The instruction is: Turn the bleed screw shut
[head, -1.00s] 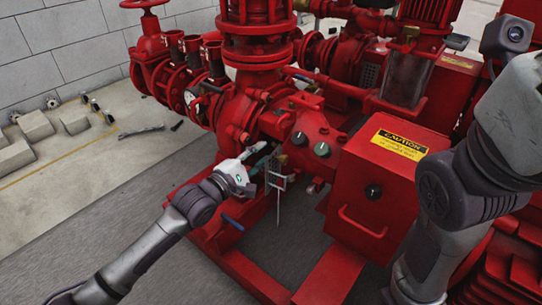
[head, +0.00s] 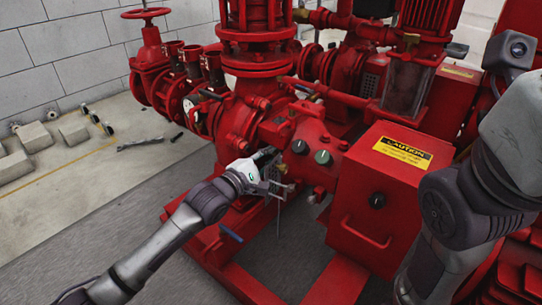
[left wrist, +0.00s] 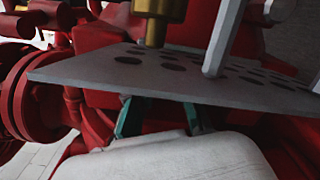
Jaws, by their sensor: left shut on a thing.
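My left gripper (head: 268,157) reaches in from the left to the front of the red pump, beside a small grey perforated bracket (head: 271,186). In the left wrist view its two green fingers (left wrist: 160,118) stand a little apart and pass behind the perforated plate (left wrist: 90,72). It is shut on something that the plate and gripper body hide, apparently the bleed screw. I cannot make out the screw itself. A brass fitting (left wrist: 156,22) stands above the plate. My right arm shows at the right, but its gripper is out of view.
A red control box (head: 375,200) with a caution label and front handle stands right of the bracket. Red pipework and a flange (head: 240,130) crowd the gripper from behind. Grey floor (head: 80,225) is open at the left. Concrete blocks (head: 35,137) lie farther back.

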